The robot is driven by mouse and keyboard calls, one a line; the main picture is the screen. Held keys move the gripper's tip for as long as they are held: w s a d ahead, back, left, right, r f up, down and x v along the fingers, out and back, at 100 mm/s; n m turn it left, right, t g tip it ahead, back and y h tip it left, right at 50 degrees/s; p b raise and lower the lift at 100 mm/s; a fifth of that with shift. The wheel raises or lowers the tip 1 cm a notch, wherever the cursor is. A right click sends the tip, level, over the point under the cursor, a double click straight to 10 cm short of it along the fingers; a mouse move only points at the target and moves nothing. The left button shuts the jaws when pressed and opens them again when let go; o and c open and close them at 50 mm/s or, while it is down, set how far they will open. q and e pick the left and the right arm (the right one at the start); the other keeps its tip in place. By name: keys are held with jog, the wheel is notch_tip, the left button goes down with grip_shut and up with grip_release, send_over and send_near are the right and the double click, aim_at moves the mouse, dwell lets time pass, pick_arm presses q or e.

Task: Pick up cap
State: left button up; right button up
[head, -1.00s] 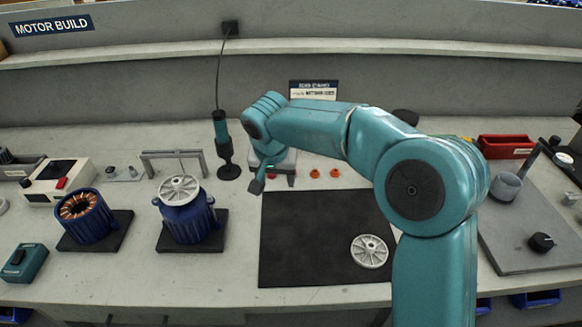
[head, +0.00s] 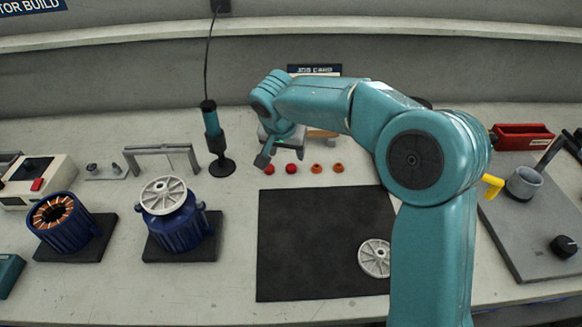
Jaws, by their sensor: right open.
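Small caps stand in a row on the bench behind the black mat: two red caps, the left one (head: 268,170) and the right one (head: 291,169), and two orange ones, (head: 316,168) and (head: 338,168). My right gripper (head: 276,155) is open, just behind and above the left red cap, with one dark finger close to it in the picture. I see nothing held in it. Part of the jaw is hidden by the wrist. My left gripper is out of view.
The black mat (head: 310,230) holds a grey spoked disc (head: 375,258). Left are a blue motor housing with a spoked cover (head: 164,195), an open stator (head: 60,215) and a dark upright tool (head: 212,140). Right are a red bin (head: 522,137) and a grey plate (head: 530,240).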

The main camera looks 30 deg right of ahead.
aim_at(291, 167)
jog(key=x, duration=0.3)
jog(key=shift+d+f, duration=0.1)
jog(key=shift+f, duration=0.3)
jog(key=x, duration=0.5)
jog(key=shift+w+d+f, duration=0.15)
jog(key=shift+w+d, duration=0.05)
jog(key=shift+w, duration=0.05)
jog(key=c, duration=0.9)
